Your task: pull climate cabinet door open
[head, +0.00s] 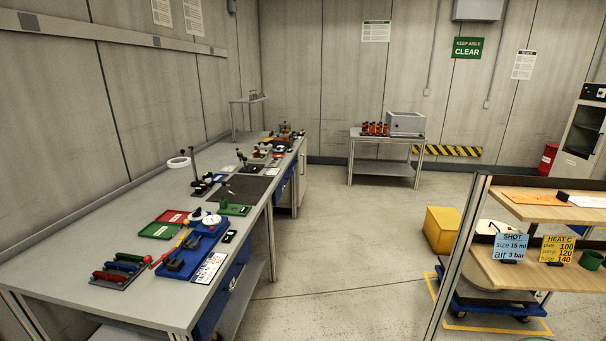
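A tall white cabinet with a dark window in its front (584,130) stands at the far right edge of the head view, near the back wall. It looks like the climate cabinet. A small dark panel is at its top. The right picture edge cuts it off and the shelf unit in front hides its lower part. Its door looks shut, but at this distance I cannot tell for sure. Neither of my grippers is in view.
A long grey workbench (130,250) with trays and tools runs along the left. A shelf unit (535,213) stands at the front right, with a yellow box (441,230) beside it. A small table (384,137) is at the back. The floor (345,240) between is clear.

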